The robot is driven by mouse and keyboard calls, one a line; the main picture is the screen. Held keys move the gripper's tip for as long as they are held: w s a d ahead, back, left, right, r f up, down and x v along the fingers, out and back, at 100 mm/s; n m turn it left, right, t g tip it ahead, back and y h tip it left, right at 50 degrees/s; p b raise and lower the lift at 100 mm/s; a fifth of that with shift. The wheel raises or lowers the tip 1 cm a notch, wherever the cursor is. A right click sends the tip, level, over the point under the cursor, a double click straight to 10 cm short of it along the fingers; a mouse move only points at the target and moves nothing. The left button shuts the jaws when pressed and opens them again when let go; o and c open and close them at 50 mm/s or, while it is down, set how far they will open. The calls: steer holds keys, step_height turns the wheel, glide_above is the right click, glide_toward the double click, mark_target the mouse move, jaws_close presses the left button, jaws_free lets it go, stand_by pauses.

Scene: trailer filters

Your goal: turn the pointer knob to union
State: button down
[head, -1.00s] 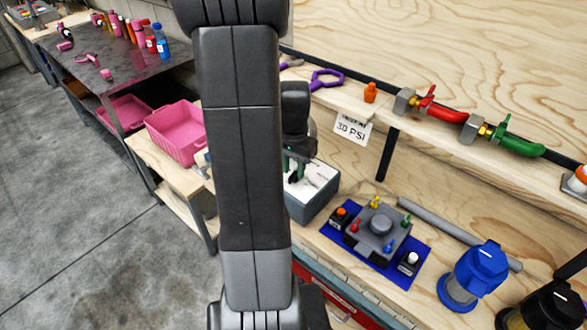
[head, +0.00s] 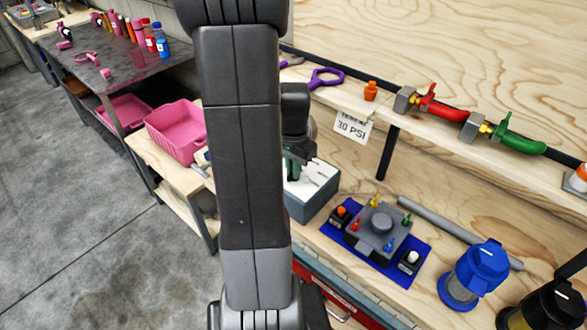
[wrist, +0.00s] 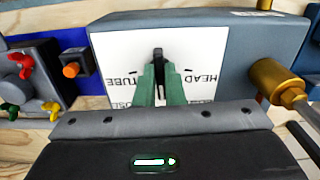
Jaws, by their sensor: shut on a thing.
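The black pointer knob (wrist: 158,58) stands on the white face of a grey-blue box (wrist: 240,40) in the wrist view. My gripper (wrist: 160,75) has its green fingers closed around the knob from both sides. The knob's narrow end points up in the wrist view. Printed words on the face include TUBE to the left and HEAD to the right, with another word partly hidden at lower left. No union mark can be read. In the head view, my gripper (head: 292,165) is over the box (head: 312,208), and my arm hides the knob.
A brass fitting (wrist: 275,80) sits close beside the box. A grey block with coloured knobs (head: 380,228) lies on a blue mat, with a blue-capped filter (head: 475,272) beyond. A shelf carries red (head: 440,106) and green (head: 520,138) valve handles. A pink basket (head: 175,132) stands left.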

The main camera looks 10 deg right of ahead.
stand_by(0.3)
steer(key=c, duration=1.5)
jaws_free()
